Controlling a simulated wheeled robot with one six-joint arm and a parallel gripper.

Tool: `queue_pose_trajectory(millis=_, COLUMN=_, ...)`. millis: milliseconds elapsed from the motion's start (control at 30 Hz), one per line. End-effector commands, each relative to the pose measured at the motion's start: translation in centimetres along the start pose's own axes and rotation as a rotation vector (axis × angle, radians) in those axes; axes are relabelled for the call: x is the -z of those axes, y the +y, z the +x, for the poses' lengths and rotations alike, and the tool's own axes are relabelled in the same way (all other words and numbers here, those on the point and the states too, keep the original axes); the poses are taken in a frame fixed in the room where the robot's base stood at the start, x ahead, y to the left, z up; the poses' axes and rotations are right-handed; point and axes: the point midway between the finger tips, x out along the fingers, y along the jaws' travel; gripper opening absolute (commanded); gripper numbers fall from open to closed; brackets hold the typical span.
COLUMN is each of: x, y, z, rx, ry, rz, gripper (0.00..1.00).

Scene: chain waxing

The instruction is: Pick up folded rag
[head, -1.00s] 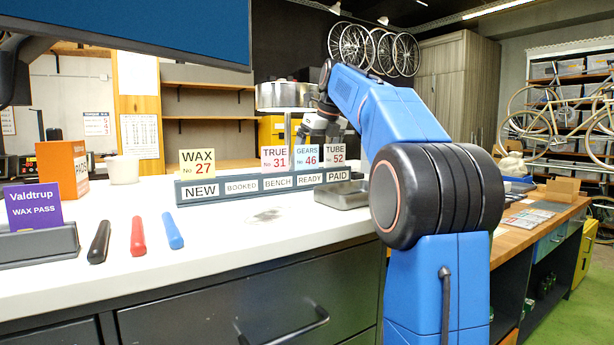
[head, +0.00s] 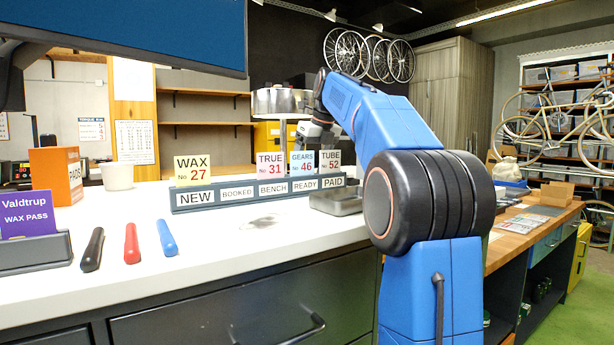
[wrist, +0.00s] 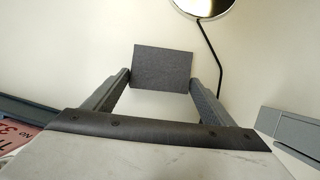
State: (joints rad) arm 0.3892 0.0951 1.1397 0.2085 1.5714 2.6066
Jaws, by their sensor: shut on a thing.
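In the wrist view the folded rag (wrist: 163,67) is a flat, dark grey rectangle held between the two fingers of my gripper (wrist: 160,82). In the head view my gripper (head: 316,134) is at the far side of the counter, behind the row of number cards. Its fingertips and the rag are hidden there.
The white counter (head: 215,245) holds a card rack (head: 237,193), a grey metal tray (head: 338,201) and black, red and blue tools (head: 132,243). A round disc on a thin black stem (wrist: 205,5) stands near the rag. The counter's front middle is clear.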

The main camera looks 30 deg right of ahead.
Motion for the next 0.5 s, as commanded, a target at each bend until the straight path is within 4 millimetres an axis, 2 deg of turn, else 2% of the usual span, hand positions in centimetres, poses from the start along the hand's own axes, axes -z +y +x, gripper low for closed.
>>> queue_pose_trajectory(millis=500, x=-2.9, y=-0.1, z=-6.9, rx=0.001, ry=-0.001, rz=0.000, gripper=0.56)
